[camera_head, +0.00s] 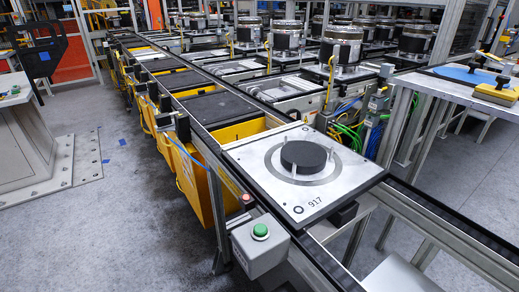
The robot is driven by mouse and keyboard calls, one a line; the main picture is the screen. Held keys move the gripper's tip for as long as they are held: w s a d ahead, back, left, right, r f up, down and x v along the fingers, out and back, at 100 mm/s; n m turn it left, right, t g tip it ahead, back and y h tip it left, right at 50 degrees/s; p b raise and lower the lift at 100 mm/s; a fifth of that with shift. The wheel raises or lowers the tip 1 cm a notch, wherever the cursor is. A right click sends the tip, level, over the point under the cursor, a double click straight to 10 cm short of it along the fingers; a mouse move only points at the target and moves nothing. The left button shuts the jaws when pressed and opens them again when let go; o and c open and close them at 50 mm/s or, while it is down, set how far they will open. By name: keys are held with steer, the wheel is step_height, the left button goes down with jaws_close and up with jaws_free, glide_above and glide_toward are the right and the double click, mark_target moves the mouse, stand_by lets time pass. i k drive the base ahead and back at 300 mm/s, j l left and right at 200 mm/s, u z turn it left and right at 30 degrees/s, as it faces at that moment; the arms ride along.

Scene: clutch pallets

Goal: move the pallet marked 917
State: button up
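The pallet marked 917 (260,184) is a square light-grey plate with dark edges. It lies flat on the conveyor rails at the near end of the line. A black round disc (304,156) sits at its centre inside a grey ring, with small upright pins around it. The number 917 is printed near its front corner, beside a small dark ring. My gripper does not show in this view.
A grey box with a green button (260,231) stands at the conveyor's near left side. Yellow bins (188,182) hang under the left line. Metal cylindrical parts (341,46) stand on the line behind. A workbench (460,88) is at the right. Grey floor (110,235) is clear at the left.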

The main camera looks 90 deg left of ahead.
mark_target(303, 175)
steer(key=u, duration=2)
steer(key=i+j, duration=0.3)
steer(key=j, duration=0.2)
